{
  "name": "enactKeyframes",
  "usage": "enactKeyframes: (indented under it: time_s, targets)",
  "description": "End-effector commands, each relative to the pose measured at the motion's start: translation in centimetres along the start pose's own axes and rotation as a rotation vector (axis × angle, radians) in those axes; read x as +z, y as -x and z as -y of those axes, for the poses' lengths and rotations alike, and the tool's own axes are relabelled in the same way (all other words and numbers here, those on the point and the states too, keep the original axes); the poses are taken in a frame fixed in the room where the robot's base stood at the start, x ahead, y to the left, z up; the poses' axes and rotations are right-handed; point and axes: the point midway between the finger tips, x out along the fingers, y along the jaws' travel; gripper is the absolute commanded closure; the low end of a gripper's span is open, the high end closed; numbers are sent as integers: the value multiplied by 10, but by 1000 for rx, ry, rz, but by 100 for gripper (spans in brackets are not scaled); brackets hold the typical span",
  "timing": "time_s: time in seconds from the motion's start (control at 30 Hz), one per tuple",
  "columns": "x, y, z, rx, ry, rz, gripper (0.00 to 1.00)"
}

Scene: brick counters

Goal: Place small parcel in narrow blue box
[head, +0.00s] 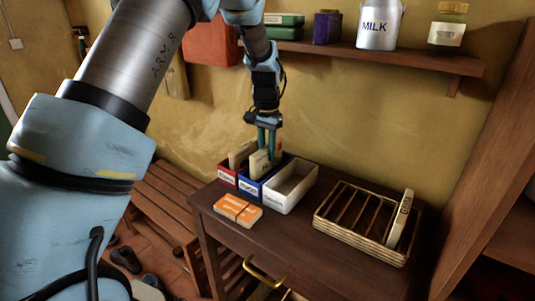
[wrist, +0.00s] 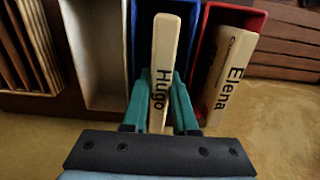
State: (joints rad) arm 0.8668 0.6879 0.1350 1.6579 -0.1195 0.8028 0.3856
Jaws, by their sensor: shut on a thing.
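A cream parcel labelled "Hugo" (head: 259,164) is between the fingers of my gripper (head: 267,140). It stands upright and slightly tilted, its lower part hidden behind the front wall of the narrow blue box (head: 249,188). In the wrist view the parcel (wrist: 163,55) lies between the blue side walls of the box (wrist: 191,32), with my gripper (wrist: 160,85) shut on its two faces. I cannot tell whether it touches the box floor.
A red box (head: 226,178) with a cream "Elena" parcel (wrist: 226,70) stands left of the blue box; an empty white box (head: 291,191) stands right. An orange packet (head: 237,209) lies in front. A slatted rack (head: 350,236) holds one upright item at right. A shelf (head: 400,55) hangs above.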

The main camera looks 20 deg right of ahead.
Motion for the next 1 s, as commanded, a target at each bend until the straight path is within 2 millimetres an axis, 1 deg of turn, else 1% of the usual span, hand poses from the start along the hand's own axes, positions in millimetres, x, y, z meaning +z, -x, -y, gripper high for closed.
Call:
enactKeyframes:
  time_s: [0.07, 0.2, 0.57, 0.6, 0.87, 1.0]
  targets:
    - [1, -11, 0, 1, 1, 4, 100]
    - [-3, -18, 0, -1, 0, 1, 100]
    - [-4, -23, 0, 0, 1, 1, 100]
    - [-4, -24, 0, 0, 1, 1, 72]
    - [-4, -23, 0, 0, 0, 0, 43]
    - [-4, -22, 0, 0, 0, 0, 43]
